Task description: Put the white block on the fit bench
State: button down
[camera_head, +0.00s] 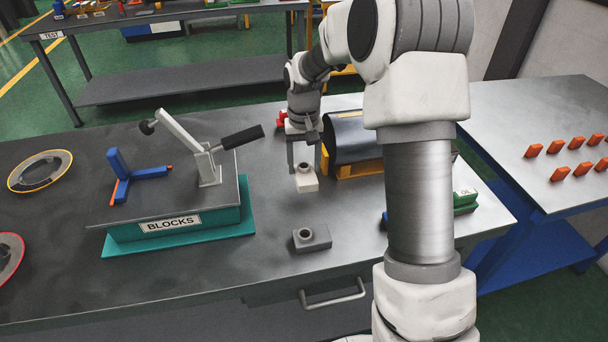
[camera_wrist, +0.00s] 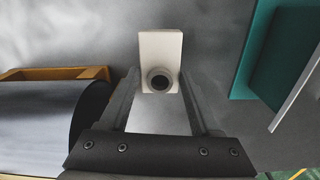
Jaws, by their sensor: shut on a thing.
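The white block (camera_head: 306,184) is on or just above the grey table, near its middle; I cannot tell whether it touches the top. It has a round flanged collar with a dark hole. My gripper (camera_head: 304,163) reaches down from above and is shut on the white block. In the wrist view the white block (camera_wrist: 160,45) lies between the fingertips (camera_wrist: 159,82), with its collar toward my gripper. No label reading "fit" shows on any bench.
A grey block (camera_head: 312,240) with a similar collar stands nearer the front edge. A teal fixture marked BLOCKS (camera_head: 170,225) with a lever clamp is to the left. A dark cylinder on a yellow cradle (camera_head: 348,167) is close right. A side table (camera_head: 560,110) holds several orange pieces.

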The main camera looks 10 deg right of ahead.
aim_at(304, 167)
jog(key=shift+f, duration=1.95)
jog(key=shift+f+b, duration=0.2)
jog(key=shift+b, duration=0.15)
jog(key=shift+c, duration=0.5)
grip_release()
jog(key=shift+r, duration=0.15)
